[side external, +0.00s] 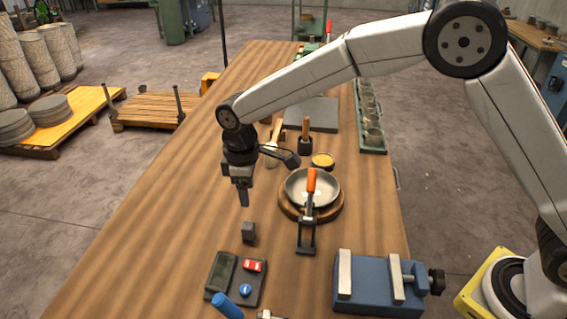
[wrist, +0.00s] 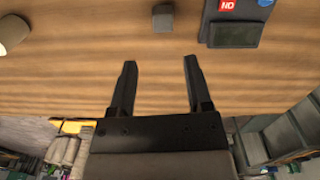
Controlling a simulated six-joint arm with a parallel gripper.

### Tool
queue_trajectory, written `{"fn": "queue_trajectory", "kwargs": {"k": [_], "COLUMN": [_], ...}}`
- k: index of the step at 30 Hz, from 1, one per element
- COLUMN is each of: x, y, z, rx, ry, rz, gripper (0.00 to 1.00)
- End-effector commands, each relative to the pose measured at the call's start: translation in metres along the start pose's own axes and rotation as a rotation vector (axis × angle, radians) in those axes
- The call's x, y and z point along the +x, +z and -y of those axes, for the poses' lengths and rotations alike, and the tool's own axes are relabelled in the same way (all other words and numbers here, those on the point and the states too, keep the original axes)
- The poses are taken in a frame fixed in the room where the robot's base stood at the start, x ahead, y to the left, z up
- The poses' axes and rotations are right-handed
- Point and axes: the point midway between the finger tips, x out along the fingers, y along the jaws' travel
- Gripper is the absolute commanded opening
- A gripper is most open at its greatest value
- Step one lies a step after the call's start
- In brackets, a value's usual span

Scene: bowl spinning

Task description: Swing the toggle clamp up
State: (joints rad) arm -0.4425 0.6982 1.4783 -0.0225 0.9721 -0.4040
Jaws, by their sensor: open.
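The toggle clamp (side external: 306,236) has a dark base and an orange-tipped handle (side external: 311,181). It stands just in front of the metal bowl (side external: 297,182), and its handle overlaps the bowl in the side view. I cannot tell whether the handle stands upright or leans over the bowl. My gripper (side external: 244,202) hangs above the table, left of the clamp and apart from it. In the wrist view my gripper (wrist: 160,58) is open, with nothing between its fingers. The clamp is not seen in the wrist view.
A small grey block (side external: 248,232) lies below my gripper and also shows in the wrist view (wrist: 162,18). A control box (side external: 222,270) with red and blue buttons sits nearer the front. The bowl rests on a round wooden board (side external: 335,206). A blue vise (side external: 372,290) stands front right.

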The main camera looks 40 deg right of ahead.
Motion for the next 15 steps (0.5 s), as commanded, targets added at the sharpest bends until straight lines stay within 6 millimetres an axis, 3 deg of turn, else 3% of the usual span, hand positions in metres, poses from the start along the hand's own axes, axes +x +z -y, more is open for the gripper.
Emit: {"fn": "queue_trajectory", "kwargs": {"k": [5,15], "x": [-0.007,-0.028], "y": [0.017,0.064], "z": [-0.004,-0.018], "rx": [-0.191,-0.76], "ry": [0.036,0.101], "rz": [0.045,0.216], "gripper": [0.64,0.64]}}
